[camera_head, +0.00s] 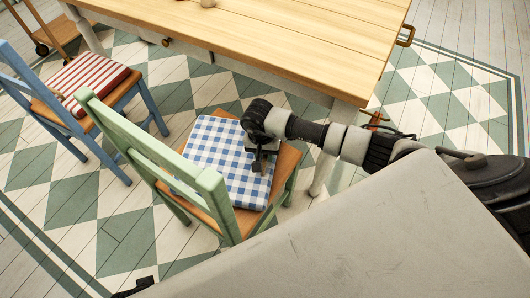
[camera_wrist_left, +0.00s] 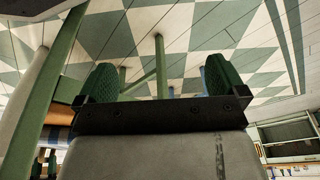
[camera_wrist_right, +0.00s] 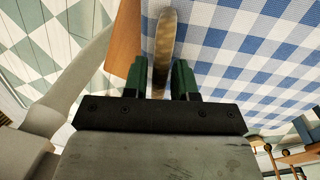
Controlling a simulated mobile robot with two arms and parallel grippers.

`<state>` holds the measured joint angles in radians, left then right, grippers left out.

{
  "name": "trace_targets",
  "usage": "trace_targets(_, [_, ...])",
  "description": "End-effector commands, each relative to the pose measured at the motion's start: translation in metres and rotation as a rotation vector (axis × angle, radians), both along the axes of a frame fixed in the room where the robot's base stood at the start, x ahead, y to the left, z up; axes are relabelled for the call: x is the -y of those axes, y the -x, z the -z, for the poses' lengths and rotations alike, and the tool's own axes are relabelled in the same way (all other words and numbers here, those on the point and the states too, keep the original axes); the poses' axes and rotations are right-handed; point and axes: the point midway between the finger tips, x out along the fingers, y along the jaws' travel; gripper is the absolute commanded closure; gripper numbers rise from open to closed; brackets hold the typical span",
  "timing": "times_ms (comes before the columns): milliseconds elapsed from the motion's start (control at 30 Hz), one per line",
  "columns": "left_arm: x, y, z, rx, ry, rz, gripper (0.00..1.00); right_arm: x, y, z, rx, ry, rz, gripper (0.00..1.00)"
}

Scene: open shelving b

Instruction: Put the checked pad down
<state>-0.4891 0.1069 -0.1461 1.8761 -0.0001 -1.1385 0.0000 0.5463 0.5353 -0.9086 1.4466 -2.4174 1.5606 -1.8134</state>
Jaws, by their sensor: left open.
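The blue-and-white checked pad (camera_head: 222,150) lies flat on the seat of the green chair (camera_head: 205,185), with bare wood showing around it. My right gripper (camera_head: 262,163) reaches down to the pad's right side. The checked top (camera_wrist_right: 235,45) fills the right of that view. My left gripper (camera_wrist_left: 160,78) is open with nothing between its fingers, over the diamond floor with green chair parts beyond.
The wooden table (camera_head: 270,35) stands just behind the chair, its leg (camera_head: 325,165) near my right arm. A blue chair (camera_head: 75,105) with a red-striped pad (camera_head: 90,78) stands to the left. Diamond-patterned floor (camera_head: 120,235) is clear in front of the chairs.

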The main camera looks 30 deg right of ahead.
Motion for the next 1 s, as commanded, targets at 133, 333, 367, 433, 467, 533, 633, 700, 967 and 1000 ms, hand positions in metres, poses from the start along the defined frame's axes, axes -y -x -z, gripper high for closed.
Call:
trace_targets(133, [0.000,0.000,0.000,0.000,0.000,0.000,0.00,0.000,0.000,0.000,0.001,-0.001,0.000,0.58])
trace_targets(333, [0.000,0.000,0.000,0.001,0.000,0.000,0.00,0.000,0.000,-0.001,0.001,-0.002,0.000,0.58])
trace_targets(367, [0.000,0.000,0.000,0.001,0.000,0.000,0.00,0.000,0.000,-0.002,0.001,-0.002,0.000,0.58])
trace_targets(433, [0.000,0.000,-0.001,0.003,0.000,0.001,0.00,-0.001,-0.001,-0.006,0.003,-0.002,-0.001,0.58])
trace_targets(467, [0.000,-0.001,-0.002,0.005,0.001,0.001,0.00,-0.001,-0.001,-0.010,0.003,-0.003,-0.001,0.58])
trace_targets(533, [0.000,0.001,0.006,-0.001,0.000,0.001,0.00,-0.002,-0.003,-0.020,0.005,-0.001,-0.002,0.58])
trace_targets(633, [-0.001,0.005,0.020,-0.014,-0.001,0.002,0.00,-0.003,-0.004,-0.041,0.005,-0.001,-0.002,0.58])
trace_targets(700, [-0.001,0.007,0.027,-0.017,-0.002,0.002,0.00,-0.004,-0.005,-0.057,0.006,-0.002,-0.002,0.58])
trace_targets(967, [-0.002,0.014,0.046,-0.028,-0.002,0.005,0.00,-0.009,-0.007,-0.104,0.003,-0.001,-0.001,0.58])
trace_targets(1000, [-0.002,0.015,0.048,-0.029,-0.003,0.005,0.00,-0.009,-0.008,-0.109,0.003,-0.001,-0.001,0.58])
